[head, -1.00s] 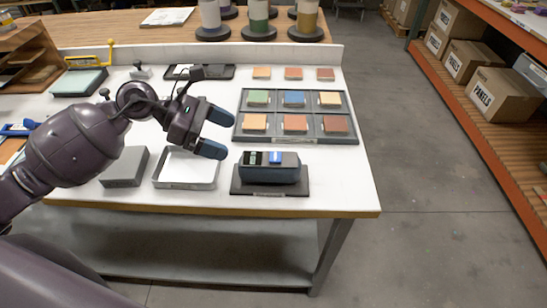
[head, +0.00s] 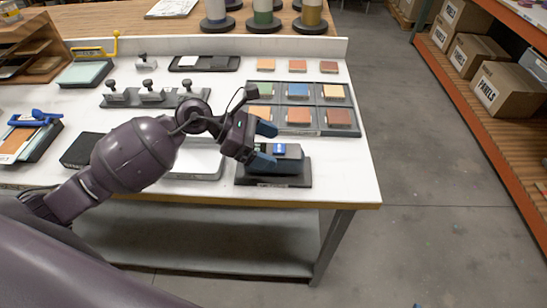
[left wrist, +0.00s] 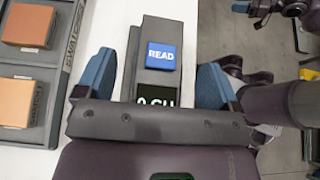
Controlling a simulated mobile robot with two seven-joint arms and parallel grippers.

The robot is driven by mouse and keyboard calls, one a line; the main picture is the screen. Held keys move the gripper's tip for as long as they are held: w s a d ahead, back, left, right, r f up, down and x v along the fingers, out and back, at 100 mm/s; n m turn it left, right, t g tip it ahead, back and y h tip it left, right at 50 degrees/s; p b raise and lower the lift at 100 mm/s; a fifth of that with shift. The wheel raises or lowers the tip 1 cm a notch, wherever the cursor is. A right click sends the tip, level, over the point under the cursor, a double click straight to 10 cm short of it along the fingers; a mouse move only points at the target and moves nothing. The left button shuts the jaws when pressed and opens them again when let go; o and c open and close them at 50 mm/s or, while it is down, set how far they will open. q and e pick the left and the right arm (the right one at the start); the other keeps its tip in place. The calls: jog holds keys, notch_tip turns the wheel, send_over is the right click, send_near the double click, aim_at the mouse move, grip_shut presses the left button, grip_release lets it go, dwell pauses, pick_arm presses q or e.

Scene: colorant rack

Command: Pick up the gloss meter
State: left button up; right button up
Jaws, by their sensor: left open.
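The gloss meter (head: 290,165) is a dark grey box with a blue button. It sits on a black base (head: 262,181) near the front right of the white table. In the left wrist view the meter (left wrist: 153,25) shows its blue READ button and part of a dark display. My left gripper (head: 264,145) is open and close to the meter's left end, with blue fingertips. In the left wrist view the meter's body lies between the fingers (left wrist: 155,78), with gaps at both sides. Part of my other arm shows at upper right there; its jaw state is unclear.
A grey tray with coloured panels (head: 305,106) stands just behind the meter. A shallow white tray (head: 195,160) lies to its left, partly under my arm. A black rack with knobbed pieces (head: 150,101) is further back. The table's front edge is close to the meter.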

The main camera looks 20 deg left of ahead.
pick_arm(q)
jog(key=c, duration=1.3)
jog(key=shift+o, duration=0.2)
jog(key=shift+r, duration=0.1)
